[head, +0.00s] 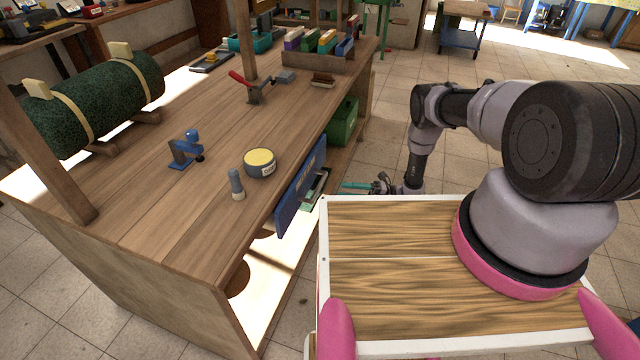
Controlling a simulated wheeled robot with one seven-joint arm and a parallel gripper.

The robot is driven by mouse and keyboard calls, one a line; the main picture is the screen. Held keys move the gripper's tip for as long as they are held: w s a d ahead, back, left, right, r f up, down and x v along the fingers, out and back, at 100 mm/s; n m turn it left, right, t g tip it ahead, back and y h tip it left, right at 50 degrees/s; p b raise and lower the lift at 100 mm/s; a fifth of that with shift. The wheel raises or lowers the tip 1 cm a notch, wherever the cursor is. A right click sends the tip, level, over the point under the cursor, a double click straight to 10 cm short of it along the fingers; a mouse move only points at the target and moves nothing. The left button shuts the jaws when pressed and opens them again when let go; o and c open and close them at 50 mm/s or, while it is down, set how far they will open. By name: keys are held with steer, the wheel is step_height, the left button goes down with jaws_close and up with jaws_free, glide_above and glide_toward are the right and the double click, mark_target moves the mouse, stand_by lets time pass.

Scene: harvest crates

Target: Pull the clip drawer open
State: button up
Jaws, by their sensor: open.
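The clip drawer has a blue front (301,187) below the near right edge of the wooden workbench. A dark frame-like part with a pale green and white piece (318,185) shows on its outer side; I cannot tell whether this is the handle. The front looks close to the bench edge, and the drawer's inside is hidden. My gripper (350,187) is open, with teal fingers pointing left toward the drawer front. It is small in the view, appears apart from the front and holds nothing that I can see.
The workbench top (150,220) carries a round yellow-topped tin (260,162), a grey-blue bottle (236,184), a blue clamp (186,149) and a red-handled tool (250,87). A green crate (342,122) sits below the bench. Tiled floor (480,155) beyond my arm is free.

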mark_target(319, 186)
steer(key=a, duration=0.3)
steer(key=a+r, duration=0.1)
steer(key=a, duration=0.5)
steer(key=shift+s+a+r, duration=0.25)
steer(key=shift+a+r, duration=0.1)
steer(key=shift+r, duration=0.05)
jaws_close()
stand_by(0.9)
